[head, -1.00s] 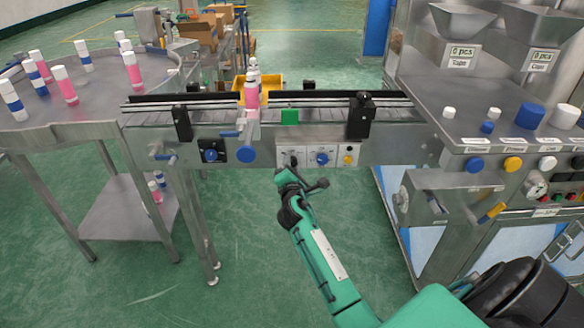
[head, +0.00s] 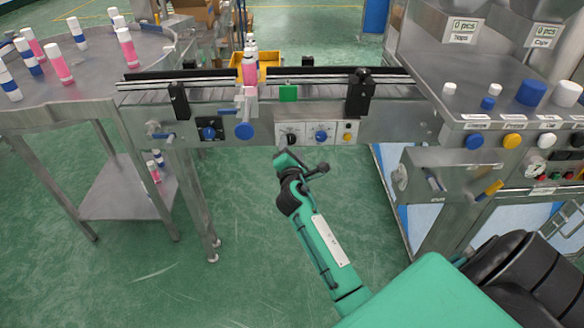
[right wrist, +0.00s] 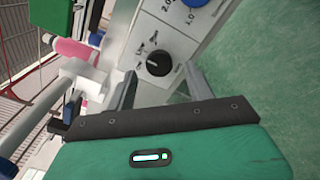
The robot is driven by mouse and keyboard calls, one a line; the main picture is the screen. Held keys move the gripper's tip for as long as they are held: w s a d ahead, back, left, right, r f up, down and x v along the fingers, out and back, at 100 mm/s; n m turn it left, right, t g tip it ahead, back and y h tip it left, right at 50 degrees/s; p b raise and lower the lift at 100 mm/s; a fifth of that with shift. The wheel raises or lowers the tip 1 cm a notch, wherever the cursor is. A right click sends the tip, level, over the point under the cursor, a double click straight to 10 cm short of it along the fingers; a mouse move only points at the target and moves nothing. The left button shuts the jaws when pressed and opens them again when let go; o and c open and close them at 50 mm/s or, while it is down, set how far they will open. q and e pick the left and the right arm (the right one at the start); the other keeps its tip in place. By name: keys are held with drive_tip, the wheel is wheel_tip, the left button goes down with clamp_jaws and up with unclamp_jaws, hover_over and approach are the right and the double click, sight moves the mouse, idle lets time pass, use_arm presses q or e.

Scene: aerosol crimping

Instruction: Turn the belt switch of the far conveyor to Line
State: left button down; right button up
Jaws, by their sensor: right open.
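The belt switch is a black rotary knob (head: 289,138) on a white panel on the front of the conveyor (head: 385,131). My right gripper (head: 286,160) is just in front of and below the knob in the head view. In the right wrist view its two fingers (right wrist: 159,82) are apart, with the knob visible between and beyond their tips. Nothing is held. Contact with the knob is not visible. My left gripper is out of view.
A blue dial (head: 321,136) and a yellow button (head: 347,137) sit right of the knob. A round table (head: 85,88) is left, a steel machine (head: 480,110) right.

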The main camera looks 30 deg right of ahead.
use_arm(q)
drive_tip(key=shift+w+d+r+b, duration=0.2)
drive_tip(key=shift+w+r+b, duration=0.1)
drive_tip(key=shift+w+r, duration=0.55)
use_arm(e)
drive_tip(key=v, duration=1.1)
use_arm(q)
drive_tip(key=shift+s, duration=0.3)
use_arm(e)
drive_tip(key=shift+f, duration=0.1)
